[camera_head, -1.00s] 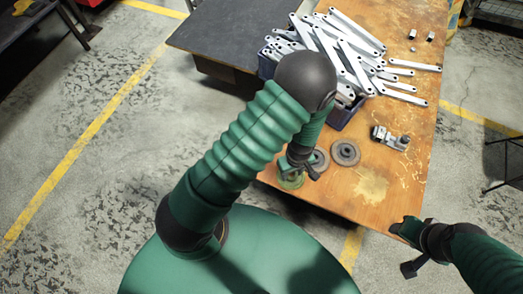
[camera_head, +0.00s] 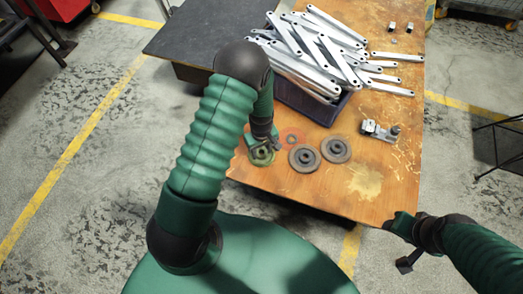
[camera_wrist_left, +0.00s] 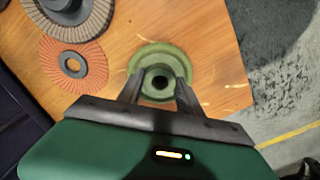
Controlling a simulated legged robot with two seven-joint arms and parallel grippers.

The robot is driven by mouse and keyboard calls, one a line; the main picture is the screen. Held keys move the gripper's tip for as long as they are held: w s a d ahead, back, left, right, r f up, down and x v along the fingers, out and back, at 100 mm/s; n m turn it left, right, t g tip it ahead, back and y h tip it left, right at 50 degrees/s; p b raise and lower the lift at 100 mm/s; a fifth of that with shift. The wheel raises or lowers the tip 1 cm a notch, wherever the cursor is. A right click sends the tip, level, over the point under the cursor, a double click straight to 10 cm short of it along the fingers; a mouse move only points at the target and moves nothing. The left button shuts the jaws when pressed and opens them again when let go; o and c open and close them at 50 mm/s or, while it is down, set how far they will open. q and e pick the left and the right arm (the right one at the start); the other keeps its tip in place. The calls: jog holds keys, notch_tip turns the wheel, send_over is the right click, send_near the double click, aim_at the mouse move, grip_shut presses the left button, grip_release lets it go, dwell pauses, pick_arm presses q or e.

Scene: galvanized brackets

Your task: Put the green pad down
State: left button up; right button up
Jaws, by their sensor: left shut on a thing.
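The green pad (camera_head: 262,157) is a round disc with a raised hub, at the table's near left edge. It also shows in the left wrist view (camera_wrist_left: 160,52). My left gripper (camera_head: 262,140) is over it, with its fingers (camera_wrist_left: 160,88) shut on the hub from both sides. The pad lies flat over the wooden table (camera_head: 330,190); I cannot tell whether it touches the top. My right gripper (camera_head: 396,240) is empty by the table's near right corner; its finger opening is unclear.
An orange disc (camera_head: 291,137) lies just beside the pad. Two grey-brown discs (camera_head: 304,158) (camera_head: 336,150) lie to the right. A dark blue crate (camera_head: 318,112) heaped with metal brackets stands behind. A metal device (camera_head: 380,131) lies further right. Bare wood is free in front.

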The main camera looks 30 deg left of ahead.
pick_arm(q)
jog(key=o, duration=1.2)
jog(key=shift+f, duration=0.1)
